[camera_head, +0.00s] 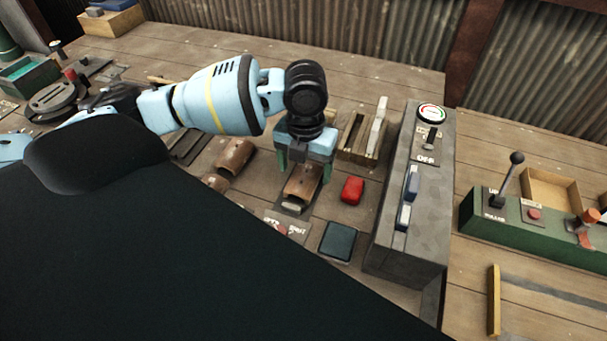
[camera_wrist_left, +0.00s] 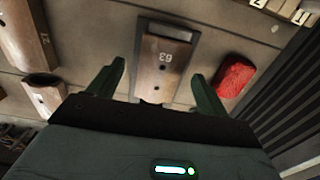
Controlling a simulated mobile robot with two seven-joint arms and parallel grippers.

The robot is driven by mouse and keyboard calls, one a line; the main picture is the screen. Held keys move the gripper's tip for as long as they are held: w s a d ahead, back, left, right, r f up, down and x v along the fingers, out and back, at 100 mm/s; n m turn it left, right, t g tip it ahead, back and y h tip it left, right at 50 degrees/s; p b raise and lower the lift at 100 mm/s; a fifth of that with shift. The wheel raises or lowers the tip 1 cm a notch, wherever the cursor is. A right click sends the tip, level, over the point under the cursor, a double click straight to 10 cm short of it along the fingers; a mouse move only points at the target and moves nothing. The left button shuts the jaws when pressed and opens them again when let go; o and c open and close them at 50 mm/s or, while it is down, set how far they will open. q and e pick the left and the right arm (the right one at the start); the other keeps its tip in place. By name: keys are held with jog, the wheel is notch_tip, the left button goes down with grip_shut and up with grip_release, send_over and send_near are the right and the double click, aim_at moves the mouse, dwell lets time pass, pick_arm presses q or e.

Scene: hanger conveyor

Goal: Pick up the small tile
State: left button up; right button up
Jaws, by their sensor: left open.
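My left gripper (camera_head: 304,168) points down, with its two green fingers apart. In the left wrist view the open gripper (camera_wrist_left: 158,72) has its fingers on either side of a brown curved tile (camera_wrist_left: 168,58) marked with a number that looks like 63. The same tile shows below the gripper in the head view (camera_head: 303,184), lying on a grey plate. I cannot tell whether the fingers touch it. Two more brown curved tiles lie to the left, a longer one (camera_head: 235,157) and a shorter one (camera_head: 215,183), both also in the wrist view. My right gripper is out of view.
A red block (camera_head: 351,190) lies close to the right of the gripper. A dark green square pad (camera_head: 338,242) is nearer me. A tall grey control box (camera_head: 408,205) with a gauge stands to the right. A slotted wooden rack (camera_head: 360,138) is behind the block.

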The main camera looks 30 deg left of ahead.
pick_arm(q)
jog(key=shift+f, duration=0.9)
jog(key=shift+r, duration=0.1)
jog(key=c, duration=1.1)
jog(key=shift+w+r, duration=0.1)
jog(key=shift+r, duration=0.45)
jog(key=shift+s+a+r, duration=0.1)
jog(key=shift+s+r, duration=0.2)
jog(key=shift+r, duration=0.35)
jog(key=shift+s+r, duration=0.3)
jog(key=shift+r, duration=0.3)
jog(key=s, duration=0.5)
jog(key=s+a+r, duration=0.1)
jog(key=s, duration=0.3)
jog(key=s+a, duration=0.1)
jog(key=s, duration=0.4)
jog(key=shift+s+a+r, duration=0.15)
jog(key=shift+s+a, duration=0.05)
jog(key=shift+s, duration=0.15)
